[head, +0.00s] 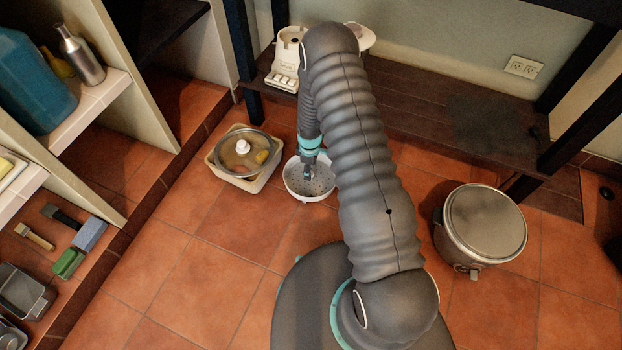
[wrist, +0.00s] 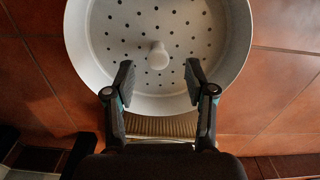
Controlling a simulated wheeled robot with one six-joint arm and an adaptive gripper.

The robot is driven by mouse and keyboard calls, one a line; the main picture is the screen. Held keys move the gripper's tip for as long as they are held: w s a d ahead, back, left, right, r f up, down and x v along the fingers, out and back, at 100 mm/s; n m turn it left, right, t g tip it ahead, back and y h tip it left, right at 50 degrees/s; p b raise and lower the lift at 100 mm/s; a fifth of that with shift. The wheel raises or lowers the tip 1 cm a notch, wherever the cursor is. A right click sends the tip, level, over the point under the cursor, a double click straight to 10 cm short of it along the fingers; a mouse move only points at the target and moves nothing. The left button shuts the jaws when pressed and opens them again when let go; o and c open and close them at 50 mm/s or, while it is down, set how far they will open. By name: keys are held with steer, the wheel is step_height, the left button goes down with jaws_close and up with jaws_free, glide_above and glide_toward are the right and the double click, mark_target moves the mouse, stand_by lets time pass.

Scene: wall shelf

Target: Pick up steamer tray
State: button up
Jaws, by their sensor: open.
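The steamer tray (wrist: 178,38) is a round white pan with small holes in its floor and a pale knob (wrist: 159,56) standing at its middle. In the head view the steamer tray (head: 292,183) is on the tiled floor, partly hidden by my arm. My gripper (wrist: 158,84) is open over the near side of the tray in the wrist view. The knob shows just beyond the gap between the two fingers, and nothing is between them. In the head view my gripper (head: 308,176) points down over the tray.
A square beige container with a clear lid (head: 237,174) is close left of the tray. A lidded metal pot (head: 485,222) stands on the floor at right. A dark low shelf (head: 420,105) with a white appliance (head: 288,50) runs behind. Floor tiles (head: 190,268) at front left are clear.

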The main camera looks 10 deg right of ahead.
steer(key=shift+d+f, duration=0.15)
steer(key=shift+f, duration=1.8)
jaws_close()
steer(key=shift+r, duration=0.1)
